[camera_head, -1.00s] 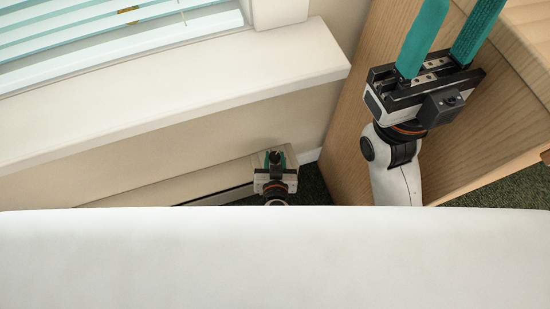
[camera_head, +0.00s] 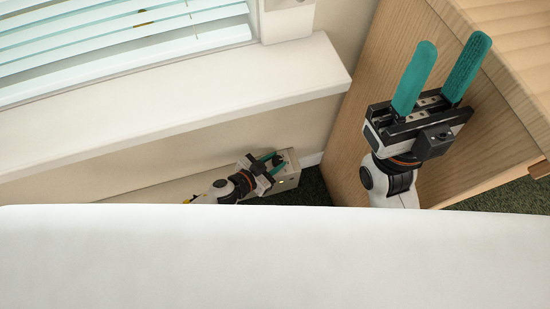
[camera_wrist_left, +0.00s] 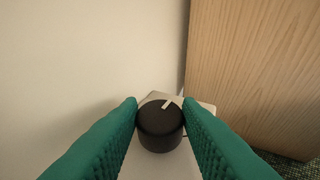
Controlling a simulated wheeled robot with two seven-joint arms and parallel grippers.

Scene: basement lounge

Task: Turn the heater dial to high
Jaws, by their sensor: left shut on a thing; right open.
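The heater dial is a black round knob (camera_wrist_left: 160,128) with a white pointer mark on top. In the left wrist view the mark points up and slightly right. My left gripper (camera_wrist_left: 160,115) has its green fingers on either side of the knob and is shut on it. In the head view the left gripper (camera_head: 273,161) reaches in low along the wall, at the right end of the pale heater (camera_head: 290,179). My right gripper (camera_head: 440,80) is open and empty, raised in front of the wooden cabinet. I cannot make out any dial markings.
A wooden cabinet (camera_head: 349,160) stands just right of the heater. A white window sill (camera_head: 180,95) juts out above the heater, below blinds (camera_head: 120,40). A large white surface (camera_head: 275,255) hides the lower part of the head view. Dark green carpet (camera_head: 312,187) shows between.

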